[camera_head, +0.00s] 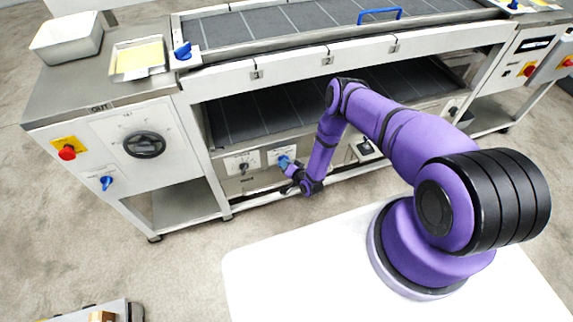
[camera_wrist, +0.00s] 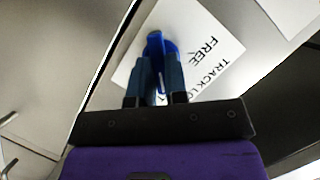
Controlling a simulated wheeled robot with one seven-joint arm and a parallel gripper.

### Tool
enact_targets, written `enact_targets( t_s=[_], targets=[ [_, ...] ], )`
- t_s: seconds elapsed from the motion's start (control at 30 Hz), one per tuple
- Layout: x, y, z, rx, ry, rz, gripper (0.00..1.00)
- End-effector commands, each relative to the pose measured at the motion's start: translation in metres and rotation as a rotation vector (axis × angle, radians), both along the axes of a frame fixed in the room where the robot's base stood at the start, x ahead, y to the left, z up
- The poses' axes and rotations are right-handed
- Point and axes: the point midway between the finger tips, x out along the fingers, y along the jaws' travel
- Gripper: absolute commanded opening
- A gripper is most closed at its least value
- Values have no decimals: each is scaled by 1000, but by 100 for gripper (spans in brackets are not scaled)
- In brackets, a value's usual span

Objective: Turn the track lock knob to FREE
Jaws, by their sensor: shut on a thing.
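The track lock knob is blue, on a white label plate on the machine's lower front; it shows in the wrist view (camera_wrist: 155,42) and in the head view (camera_head: 283,161). The plate (camera_wrist: 205,40) reads FREE with a small arrow mark, and part of TRACK LOCK. My gripper (camera_wrist: 156,62) reaches the knob with its two blue fingers on either side of it, shut on it. In the head view my gripper (camera_head: 290,168) is small and partly covers the knob. The knob's exact pointing is hard to tell because the fingers hide part of it.
Left of the knob is another plate with a dark knob (camera_head: 243,166). The machine's conveyor bed (camera_head: 270,110) lies above. A red button (camera_head: 67,152), a large black dial (camera_head: 144,144) and a blue switch (camera_head: 106,182) are on the left panel. Open floor lies before the machine.

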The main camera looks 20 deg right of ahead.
Motion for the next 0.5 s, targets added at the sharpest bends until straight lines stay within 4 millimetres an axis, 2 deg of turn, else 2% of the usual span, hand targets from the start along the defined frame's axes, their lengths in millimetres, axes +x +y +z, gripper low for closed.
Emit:
enact_targets(
  t_s=[0.27, 0.5],
  targets=[
    [0, 1, 1, -118, -1, 1, 0],
    [1, 3, 2, -323, -1, 1, 0]
  ],
)
